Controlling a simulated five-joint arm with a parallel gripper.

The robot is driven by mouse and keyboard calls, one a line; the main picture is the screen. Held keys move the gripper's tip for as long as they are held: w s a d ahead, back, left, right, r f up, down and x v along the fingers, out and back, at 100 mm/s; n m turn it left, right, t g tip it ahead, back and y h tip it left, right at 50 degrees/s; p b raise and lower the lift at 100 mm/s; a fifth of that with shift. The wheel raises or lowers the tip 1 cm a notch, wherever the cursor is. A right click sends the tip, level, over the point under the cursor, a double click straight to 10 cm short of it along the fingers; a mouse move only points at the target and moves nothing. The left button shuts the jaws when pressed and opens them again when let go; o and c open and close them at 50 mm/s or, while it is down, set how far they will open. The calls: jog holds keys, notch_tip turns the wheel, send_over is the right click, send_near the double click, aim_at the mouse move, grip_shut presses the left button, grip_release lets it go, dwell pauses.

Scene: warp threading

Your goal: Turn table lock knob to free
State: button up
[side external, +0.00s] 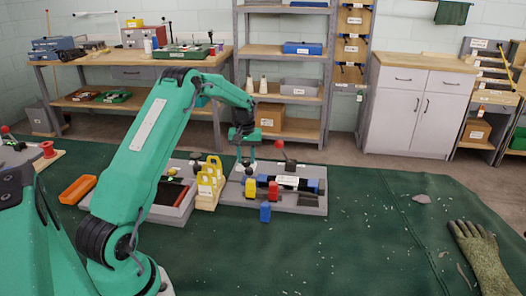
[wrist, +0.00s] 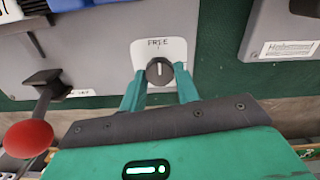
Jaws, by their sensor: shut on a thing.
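The lock knob (wrist: 159,70) is a dark round knob on a white label plate (wrist: 145,53) printed "FREE", set on a grey board (wrist: 95,65). A pale pointer line on the knob points up toward the word FREE in the wrist view. My gripper (wrist: 159,76) has one green finger on each side of the knob and is shut on it. In the side view my gripper (side external: 244,158) points down at the back left of the grey board (side external: 305,208). The knob cannot be made out there.
A red-ball lever (wrist: 28,140) stands left of my gripper in the wrist view; it also shows in the side view (side external: 281,146). Yellow holders (side external: 209,178) stand left of the board. A glove (side external: 482,257) lies at right. The green mat (side external: 370,230) is mostly clear between.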

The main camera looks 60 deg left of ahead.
aim_at(246, 160)
jog(key=shift+n, duration=0.3)
jog(key=o, duration=1)
jog(key=shift+r, duration=0.1)
jog(key=shift+r, duration=3.85)
jog(key=shift+d+r, duration=0.1)
